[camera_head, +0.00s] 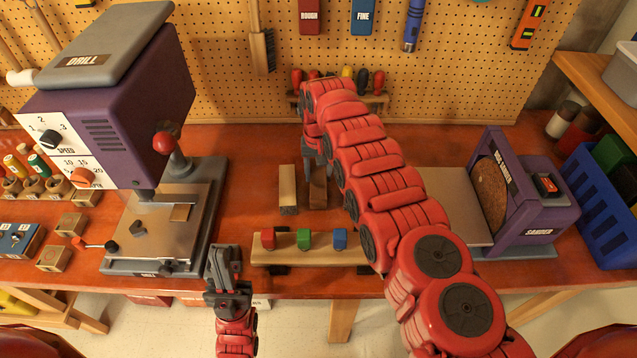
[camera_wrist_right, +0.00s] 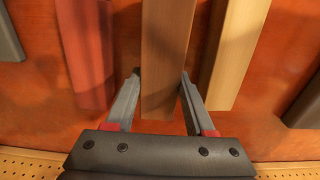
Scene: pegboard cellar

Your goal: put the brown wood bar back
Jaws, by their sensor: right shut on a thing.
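The brown wood bar (camera_head: 318,192) is at the middle of the bench, just right of a paler wood bar (camera_head: 288,190). In the right wrist view the brown bar (camera_wrist_right: 165,55) runs between the two fingers of my right gripper (camera_wrist_right: 160,105), which is shut on it near its end. The pale bar (camera_wrist_right: 236,55) lies to its right and a red bar (camera_wrist_right: 86,55) to its left. My right arm hides the red bar in the head view. My left gripper (camera_head: 226,262) is empty at the bench's front edge; its finger gap is unclear.
A rack (camera_head: 290,250) with red, green and blue blocks stands in front of the bars. The purple drill (camera_head: 120,110) stands at left and the purple sander (camera_head: 530,200) at right. Tools hang on the pegboard (camera_head: 430,80) behind.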

